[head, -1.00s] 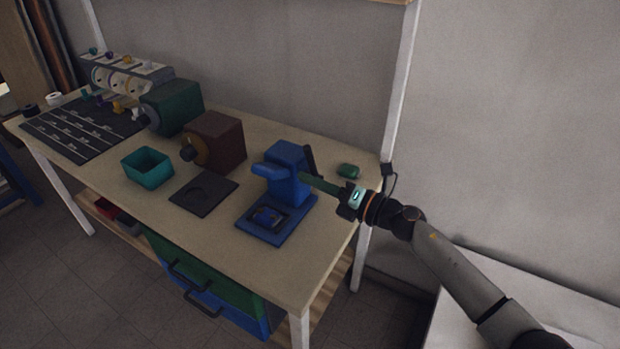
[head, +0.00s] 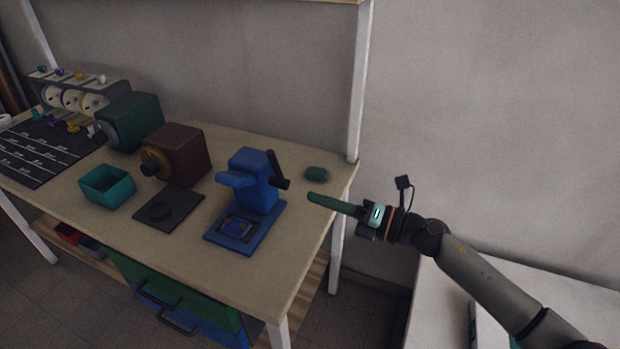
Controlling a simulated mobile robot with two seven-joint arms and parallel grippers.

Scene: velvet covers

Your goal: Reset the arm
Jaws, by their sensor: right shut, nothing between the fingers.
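My right gripper (head: 314,197) comes in from the right on its grey arm. Its green fingers are closed together and point left, with nothing seen between them. My left gripper is not in view.
A small green block (head: 316,173) lies near the bench's back right corner. A teal bin (head: 107,187), a dark red machine (head: 183,152), a green machine (head: 136,120) and a black pad (head: 165,215) stand further left. A white post (head: 357,95) rises at the back. A pale surface (head: 425,300) is at lower right.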

